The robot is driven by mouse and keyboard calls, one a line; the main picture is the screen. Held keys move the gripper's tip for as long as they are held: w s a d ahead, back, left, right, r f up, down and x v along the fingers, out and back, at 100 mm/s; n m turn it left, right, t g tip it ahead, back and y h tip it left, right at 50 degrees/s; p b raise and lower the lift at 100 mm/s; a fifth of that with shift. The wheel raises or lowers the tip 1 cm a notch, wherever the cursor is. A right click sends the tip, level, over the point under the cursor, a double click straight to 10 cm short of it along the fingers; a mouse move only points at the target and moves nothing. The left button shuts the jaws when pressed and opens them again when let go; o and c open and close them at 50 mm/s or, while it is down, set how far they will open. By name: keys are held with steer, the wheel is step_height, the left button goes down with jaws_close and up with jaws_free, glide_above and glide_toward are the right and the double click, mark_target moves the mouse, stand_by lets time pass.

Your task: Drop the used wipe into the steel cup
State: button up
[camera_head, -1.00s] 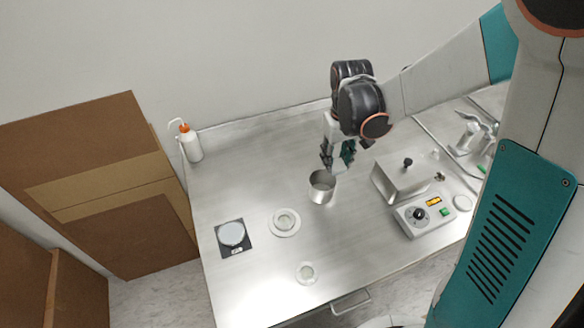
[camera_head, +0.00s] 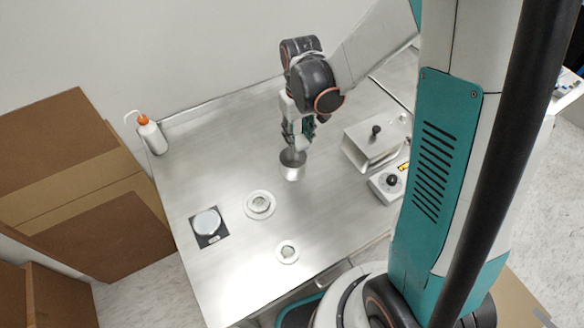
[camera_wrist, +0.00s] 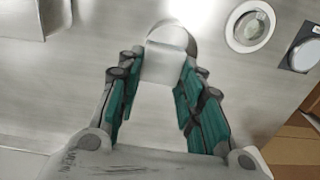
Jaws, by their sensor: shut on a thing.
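The steel cup (camera_head: 292,173) stands upright on the metal bench in the head view. My gripper (camera_head: 298,143) points down right above the cup, its fingertips near the back of the rim. In the wrist view, my gripper (camera_wrist: 155,85) holds a pale, squarish wipe (camera_wrist: 163,64) between its fingertips. The wipe overlaps the cup's round rim (camera_wrist: 176,36) in that view and hides part of the cup. In the head view the wipe cannot be made out clearly between the fingers. I cannot tell how high it is above the rim.
On the bench (camera_head: 240,290) are a scale (camera_head: 208,224), two small round dishes (camera_head: 259,204) (camera_head: 287,251), a white bottle with orange cap (camera_head: 152,136), and a steel box with a black knob (camera_head: 372,145) right of the cup. Cardboard boxes (camera_head: 60,160) stand left.

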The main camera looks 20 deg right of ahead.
steer(key=shift+f, duration=0.3)
steer(key=o, duration=1)
steer(key=shift+o, duration=0.2)
steer(key=shift+r, duration=0.15)
step_height(320, 180, up, 12)
steer(key=shift+s, duration=0.1)
